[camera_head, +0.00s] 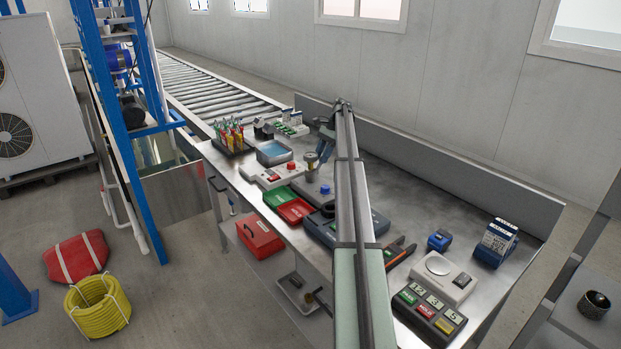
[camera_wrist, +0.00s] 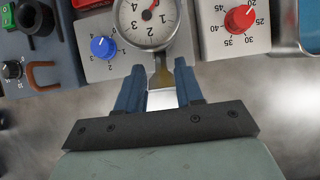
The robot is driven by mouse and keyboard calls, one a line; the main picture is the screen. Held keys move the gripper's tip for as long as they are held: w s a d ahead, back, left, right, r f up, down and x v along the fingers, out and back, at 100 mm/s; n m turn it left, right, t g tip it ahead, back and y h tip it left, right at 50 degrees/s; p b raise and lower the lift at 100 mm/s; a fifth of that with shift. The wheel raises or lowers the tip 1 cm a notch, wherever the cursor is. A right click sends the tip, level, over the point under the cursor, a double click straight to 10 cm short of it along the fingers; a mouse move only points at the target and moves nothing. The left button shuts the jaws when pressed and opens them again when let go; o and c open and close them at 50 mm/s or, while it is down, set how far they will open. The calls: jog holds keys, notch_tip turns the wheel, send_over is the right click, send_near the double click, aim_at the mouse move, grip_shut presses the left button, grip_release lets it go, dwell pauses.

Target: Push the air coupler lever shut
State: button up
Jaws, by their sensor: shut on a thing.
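My gripper (camera_wrist: 158,70) has its two blue fingers around the brass stem (camera_wrist: 161,74) below a round dial gauge (camera_wrist: 147,18), and it is shut on that stem. In the head view my gripper (camera_head: 326,140) reaches over the table from behind the gauge (camera_head: 311,159). A dark blue unit (camera_wrist: 60,55) at the left in the wrist view carries a black round fitting (camera_wrist: 38,18) and a brown U-shaped part (camera_wrist: 45,76). I cannot tell whether either is the air coupler or its lever. The unit (camera_head: 318,228) also shows in the head view, partly behind my arm.
Beside the gauge are a blue knob (camera_wrist: 103,47) and a red knob (camera_wrist: 241,18) on pale panels. Red and green trays (camera_head: 293,210), a rack of coloured bottles (camera_head: 231,138) and a blue-lined tray (camera_head: 274,152) stand nearby. The bare tabletop behind the panels is clear.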

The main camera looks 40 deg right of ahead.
jog(key=shift+a+r, duration=0.3)
jog(key=shift+a, duration=0.05)
dwell(0.3)
jog(key=shift+a+r, duration=0.15)
jog(key=shift+a, duration=0.1)
jog(key=o, duration=0.7)
jog(key=shift+d, duration=0.15)
dwell(0.3)
jog(key=d, duration=0.1)
jog(key=d+r, duration=0.1)
jog(key=d, duration=0.1)
jog(key=d+r, duration=0.1)
jog(key=shift+d, duration=0.4)
jog(key=shift+a, duration=0.1)
dwell(0.5)
